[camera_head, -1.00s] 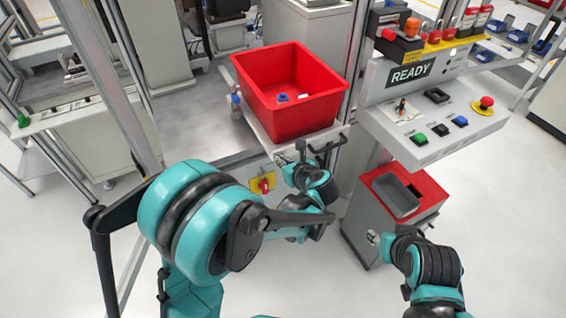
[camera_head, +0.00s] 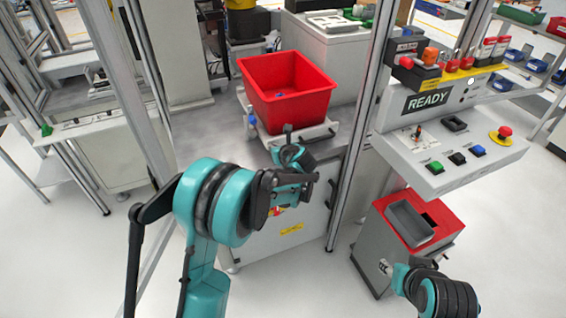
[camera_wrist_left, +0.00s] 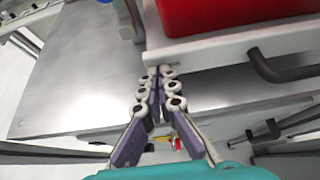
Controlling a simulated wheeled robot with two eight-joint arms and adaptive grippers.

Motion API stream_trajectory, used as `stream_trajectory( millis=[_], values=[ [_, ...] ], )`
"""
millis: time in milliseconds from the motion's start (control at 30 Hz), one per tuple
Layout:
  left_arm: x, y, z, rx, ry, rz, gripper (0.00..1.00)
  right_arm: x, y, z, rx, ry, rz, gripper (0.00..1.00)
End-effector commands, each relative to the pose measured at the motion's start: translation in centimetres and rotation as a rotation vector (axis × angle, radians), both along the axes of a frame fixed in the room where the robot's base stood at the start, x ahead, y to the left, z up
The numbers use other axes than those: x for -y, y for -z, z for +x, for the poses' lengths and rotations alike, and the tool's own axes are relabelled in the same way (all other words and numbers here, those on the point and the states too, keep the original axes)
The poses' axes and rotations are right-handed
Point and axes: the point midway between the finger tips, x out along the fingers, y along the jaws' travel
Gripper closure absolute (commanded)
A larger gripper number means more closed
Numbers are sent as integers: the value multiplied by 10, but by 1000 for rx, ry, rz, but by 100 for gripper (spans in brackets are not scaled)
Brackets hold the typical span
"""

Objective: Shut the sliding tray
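The sliding tray (camera_head: 304,137) is a pale flat slide carrying a red bin (camera_head: 292,103) on the metal worktop. In the left wrist view, the tray's front edge (camera_wrist_left: 225,48) runs across the upper right, with a dark bar handle (camera_wrist_left: 285,70) on it. My left gripper (camera_head: 287,130) is at the tray's front in the head view. In the wrist view its fingers (camera_wrist_left: 162,72) are together, with nothing seen between them, at the tray's front left part. They look close to or touching the edge; I cannot tell which.
A control panel (camera_head: 440,165) with a READY display and buttons stands on the right. A red-topped grey cabinet (camera_head: 415,225) is below it. A metal post (camera_head: 355,130) rises right of the tray. Worktop (camera_head: 205,130) left of the tray is clear.

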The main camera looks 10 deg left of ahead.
Motion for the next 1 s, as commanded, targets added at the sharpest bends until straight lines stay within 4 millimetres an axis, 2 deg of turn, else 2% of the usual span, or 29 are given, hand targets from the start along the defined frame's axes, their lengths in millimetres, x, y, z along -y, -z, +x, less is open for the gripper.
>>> stream_trajectory(
  millis=[33, 200, 400, 633, 1000],
  values=[
    [-10, 0, 12, 1, -4, 0, 100, 0, -1, 0, 0, 0, 0, 60],
    [-33, 0, 44, 0, -2, 0, 100, 0, -3, 0, 0, 0, 0, 60],
    [-53, 0, 73, 0, -1, 0, 100, 0, -5, 0, 0, 0, 0, 60],
    [-65, 0, 90, -1, 0, 1, 100, 0, -6, 0, 0, 0, 0, 60],
    [-69, -2, 95, 3, 2, 4, 100, 0, -6, 0, 0, 0, 0, 60]
  ],
)
